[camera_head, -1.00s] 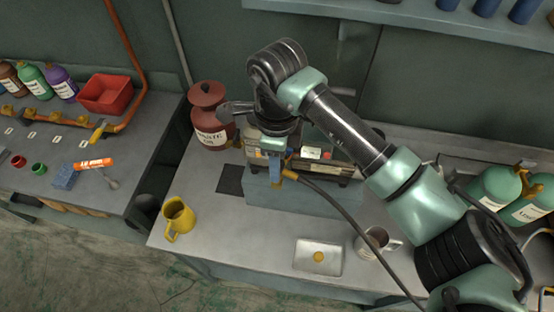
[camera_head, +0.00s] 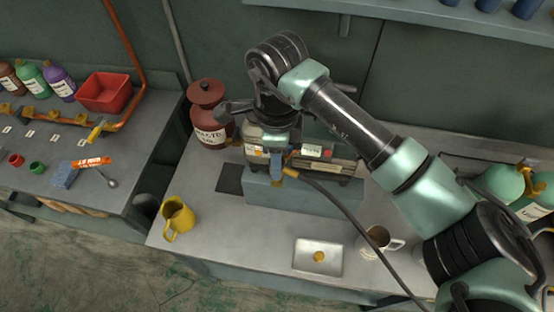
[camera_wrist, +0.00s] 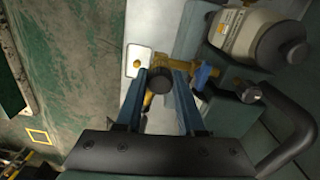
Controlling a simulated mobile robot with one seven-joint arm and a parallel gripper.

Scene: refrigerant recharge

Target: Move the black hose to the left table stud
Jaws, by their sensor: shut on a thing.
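The black hose (camera_head: 345,212) runs from a brass end fitting at my gripper down to the right, past the grey mug, to the bottom edge of the head view. My gripper (camera_head: 277,178) points down in front of the blue-grey machine (camera_head: 305,192). In the wrist view its two blue fingers (camera_wrist: 160,78) are shut around a dark round end with brass parts. A pale plate with a brass stud (camera_head: 319,257) lies at the table's front. I cannot tell whether this is the left table stud, and I see no clearly marked one.
A yellow mug (camera_head: 178,220) stands at the table's front left and a grey mug (camera_head: 377,242) at the right. A dark red jar (camera_head: 207,115) stands behind on the left. A dark square (camera_head: 230,179) lies left of the machine. The table between yellow mug and plate is clear.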

